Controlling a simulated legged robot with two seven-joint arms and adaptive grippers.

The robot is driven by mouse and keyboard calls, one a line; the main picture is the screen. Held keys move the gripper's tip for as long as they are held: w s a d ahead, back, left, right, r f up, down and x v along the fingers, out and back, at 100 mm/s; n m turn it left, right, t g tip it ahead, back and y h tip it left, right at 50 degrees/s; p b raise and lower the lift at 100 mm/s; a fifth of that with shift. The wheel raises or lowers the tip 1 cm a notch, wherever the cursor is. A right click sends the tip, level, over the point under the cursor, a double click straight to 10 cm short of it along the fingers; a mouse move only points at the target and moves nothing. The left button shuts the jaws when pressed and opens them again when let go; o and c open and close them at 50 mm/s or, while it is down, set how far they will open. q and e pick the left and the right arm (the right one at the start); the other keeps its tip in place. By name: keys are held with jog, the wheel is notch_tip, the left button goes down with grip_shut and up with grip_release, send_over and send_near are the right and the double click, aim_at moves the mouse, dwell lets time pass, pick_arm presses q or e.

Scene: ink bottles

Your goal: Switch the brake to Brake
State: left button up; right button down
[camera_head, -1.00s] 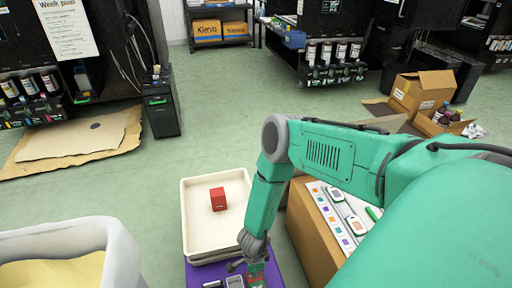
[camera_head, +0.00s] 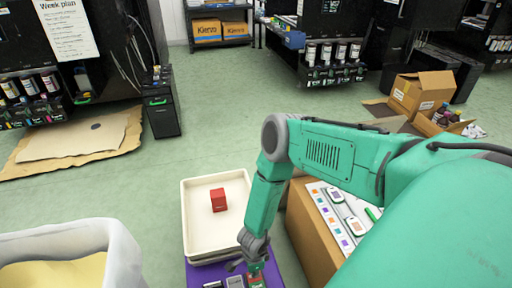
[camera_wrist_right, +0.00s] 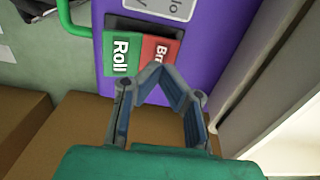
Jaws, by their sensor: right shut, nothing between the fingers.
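The brake switch is a two-part plate on a purple panel (camera_wrist_right: 200,50). Its green half (camera_wrist_right: 121,55) reads "Roll" and its red half (camera_wrist_right: 158,50) shows "Br", with the rest of the word covered. My right gripper (camera_wrist_right: 158,68) is shut and empty, its fingertips at the lower edge of the switch, over the red half. I cannot tell whether they touch it. In the head view my right gripper (camera_head: 252,268) points down at the purple panel at the bottom edge, and the switch is mostly hidden. My left gripper is not in view.
A cream tray (camera_head: 188,215) holding a red block (camera_head: 218,200) lies just beyond the panel. A cardboard box (camera_head: 308,240) with a patterned sheet on top stands to the right. A white bin (camera_head: 115,240) stands at lower left. Green floor beyond is open.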

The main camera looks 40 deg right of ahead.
jog(key=shift+r+p, duration=1.95)
jog(key=shift+r, duration=0.75)
jog(key=shift+s+a, duration=0.1)
jog(key=s+a+r+n, duration=0.1)
jog(key=s+r+n, duration=0.7)
jog(key=r+n, duration=0.35)
jog(key=s+a+r+n, duration=0.2)
jog(key=s+r+n, duration=0.5)
jog(key=r+n, duration=0.5)
notch_tip(320, 180, up, 10)
jog(key=p, duration=1.2)
jog(key=shift+d+r+n+t, duration=0.2)
jog(key=shift+n+t, duration=0.1)
jog(key=shift+n, duration=0.15)
